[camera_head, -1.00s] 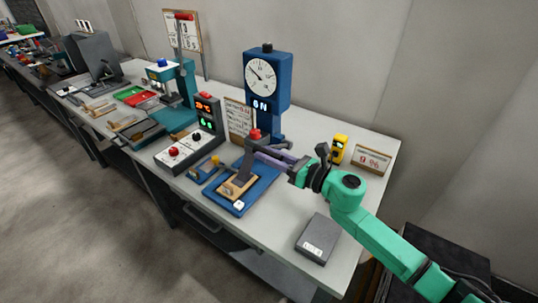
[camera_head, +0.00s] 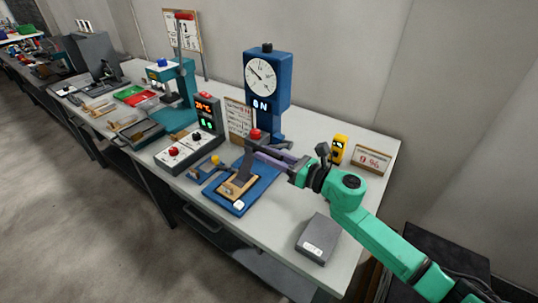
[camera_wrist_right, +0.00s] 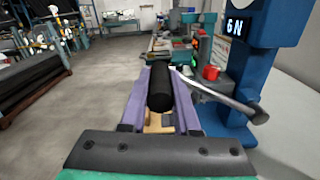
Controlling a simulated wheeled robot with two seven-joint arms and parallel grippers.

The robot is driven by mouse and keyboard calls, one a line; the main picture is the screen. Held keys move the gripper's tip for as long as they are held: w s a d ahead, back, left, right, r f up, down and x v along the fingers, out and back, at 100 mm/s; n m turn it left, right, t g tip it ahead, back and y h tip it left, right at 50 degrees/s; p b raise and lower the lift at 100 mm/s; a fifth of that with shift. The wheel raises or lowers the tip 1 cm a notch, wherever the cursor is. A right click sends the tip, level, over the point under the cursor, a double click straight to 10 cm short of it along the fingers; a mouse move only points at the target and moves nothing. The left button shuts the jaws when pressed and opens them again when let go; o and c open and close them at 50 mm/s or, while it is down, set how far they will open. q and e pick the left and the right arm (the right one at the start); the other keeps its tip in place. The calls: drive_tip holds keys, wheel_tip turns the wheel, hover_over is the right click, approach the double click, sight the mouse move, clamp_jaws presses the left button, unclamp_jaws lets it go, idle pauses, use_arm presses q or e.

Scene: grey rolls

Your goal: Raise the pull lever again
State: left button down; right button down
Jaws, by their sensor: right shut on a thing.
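A blue force stand (camera_head: 268,80) with a round dial and a lit N readout stands at the middle of the bench; it also shows in the wrist view (camera_wrist_right: 240,75). A grey metal lever (camera_wrist_right: 215,93) runs from beside its column towards my gripper and has a black cylindrical grip (camera_wrist_right: 160,90). My right gripper (camera_head: 262,157) has its purple fingers on both sides of this grip and is shut on it; the fingers also show in the wrist view (camera_wrist_right: 160,98). In the head view the fingers largely hide the grip. My left gripper is out of view.
A blue base plate (camera_head: 257,190) with a wooden block lies below my gripper. A red knob (camera_head: 255,134) is close behind the fingers. A control box (camera_head: 190,147) stands left.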

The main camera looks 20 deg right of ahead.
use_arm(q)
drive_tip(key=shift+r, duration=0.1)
use_arm(e)
drive_tip(key=shift+r, duration=0.1)
